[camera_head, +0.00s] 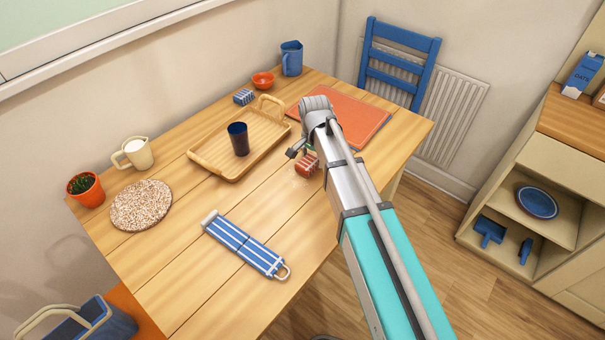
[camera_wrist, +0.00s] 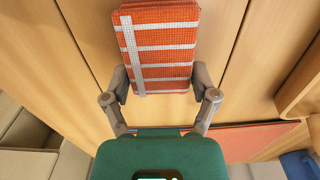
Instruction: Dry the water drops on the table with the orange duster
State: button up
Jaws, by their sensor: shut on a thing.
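The orange duster (camera_head: 307,164) is a folded cloth with white stripes, seen over the right part of the wooden table (camera_head: 180,235). In the wrist view the duster (camera_wrist: 160,45) sits between the two fingers of my gripper (camera_wrist: 160,80), which is shut on its sides. In the head view my gripper (camera_head: 303,153) is mostly hidden by my arm. I cannot tell whether the duster touches the tabletop.
A wooden tray (camera_head: 213,165) with a dark cup (camera_head: 238,138) stands left of the duster. An orange mat (camera_head: 350,112) lies behind. A blue striped cloth (camera_head: 245,247) lies near the front edge. The table between them is clear.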

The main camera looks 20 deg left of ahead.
aim_at(303, 167)
jog(key=shift+s, duration=0.1)
jog(key=shift+s+a, duration=0.3)
jog(key=shift+s, duration=0.35)
jog(key=shift+s+a, duration=0.3)
jog(key=shift+s, duration=0.4)
jog(key=shift+s+a, duration=0.3)
jog(key=shift+s, duration=0.35)
jog(key=shift+s, duration=0.1)
jog(key=shift+s+a, duration=0.25)
jog(key=shift+s, duration=0.25)
jog(key=shift+r+p, duration=0.75)
jog(key=shift+p, duration=0.05)
jog(key=shift+f, duration=0.25)
